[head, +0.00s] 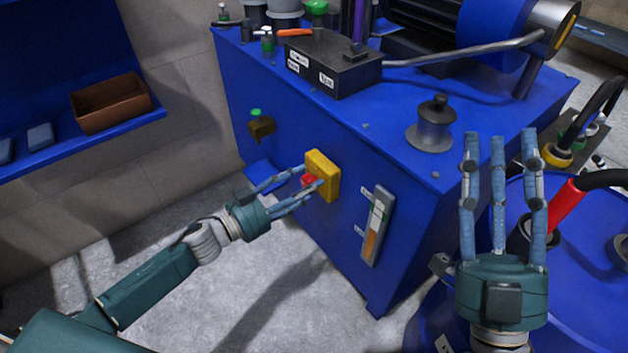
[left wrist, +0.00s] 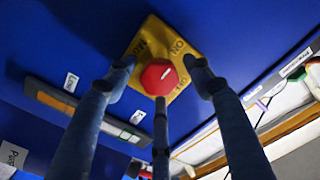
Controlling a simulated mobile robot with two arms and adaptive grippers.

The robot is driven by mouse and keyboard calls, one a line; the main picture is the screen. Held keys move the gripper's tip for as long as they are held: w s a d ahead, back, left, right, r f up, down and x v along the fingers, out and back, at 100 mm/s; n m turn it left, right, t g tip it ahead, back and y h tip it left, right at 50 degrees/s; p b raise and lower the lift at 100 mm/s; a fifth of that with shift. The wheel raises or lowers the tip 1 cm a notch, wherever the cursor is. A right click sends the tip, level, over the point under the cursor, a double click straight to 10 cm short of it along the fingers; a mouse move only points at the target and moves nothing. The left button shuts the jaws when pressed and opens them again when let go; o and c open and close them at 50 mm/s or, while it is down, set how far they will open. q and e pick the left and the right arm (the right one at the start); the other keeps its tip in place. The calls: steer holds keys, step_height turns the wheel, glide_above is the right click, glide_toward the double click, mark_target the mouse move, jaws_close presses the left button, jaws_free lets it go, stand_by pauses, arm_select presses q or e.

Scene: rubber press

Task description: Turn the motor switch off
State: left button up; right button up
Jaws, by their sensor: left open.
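The motor switch is a yellow box (head: 323,172) with a red knob (head: 308,180), on the front face of a blue cabinet. In the left wrist view the red knob (left wrist: 158,77) sits in the middle of the yellow plate (left wrist: 176,42), which bears dark lettering; a pale mark shows on the knob. My left gripper (head: 312,178) is open at the switch. Its fingers lie around the knob, two to the sides and one below; I cannot tell whether they touch it. My right gripper (head: 502,150) is open and empty, fingers pointing up, right of the cabinet's front face.
The blue cabinet (head: 235,95) carries a motor (head: 480,30), a black box with a lever (head: 332,66) and a dark knob (head: 432,122). A gauge (head: 375,225) is right of the switch; a green button (head: 256,113) is left. The floor (head: 215,300) in front is clear.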

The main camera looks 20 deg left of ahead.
arm_select(q)
steer(key=shift+r, duration=0.1)
steer(key=c, duration=1.1)
steer(key=shift+c, duration=0.2)
